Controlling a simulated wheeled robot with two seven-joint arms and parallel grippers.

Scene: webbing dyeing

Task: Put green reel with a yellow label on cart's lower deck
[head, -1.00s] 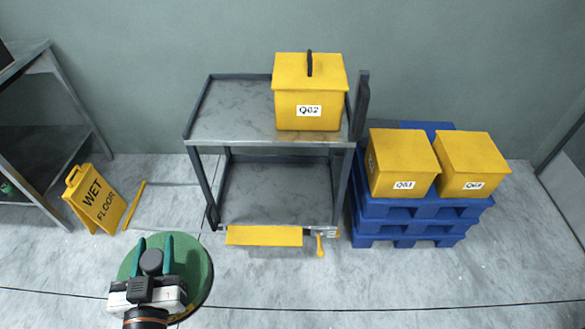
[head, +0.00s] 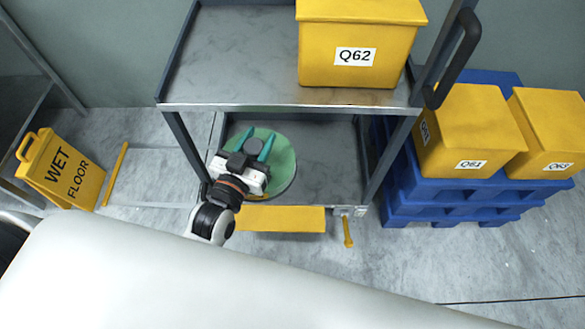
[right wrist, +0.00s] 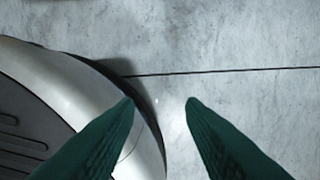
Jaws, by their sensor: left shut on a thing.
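The green reel (head: 279,160) is in the head view, a round green disc with a dark rim. My left gripper (head: 255,146) is shut on it. The reel is at the left part of the opening between the cart's upper deck (head: 225,60) and lower deck (head: 325,165), over the left side of the lower deck. I cannot tell whether it touches that deck. A yellow label is not clearly visible; the gripper covers part of the reel. My right gripper (right wrist: 160,102) shows in the right wrist view, its fingers apart with only floor between them.
A yellow box marked Q62 (head: 318,72) stands on the upper deck. A yellow flap (head: 275,218) and handle (head: 347,232) are at the cart's lower front. Boxes Q61 (head: 455,135) and Q63 (head: 545,130) sit on blue pallets (head: 430,202). A wet floor sign (head: 62,172) stands left.

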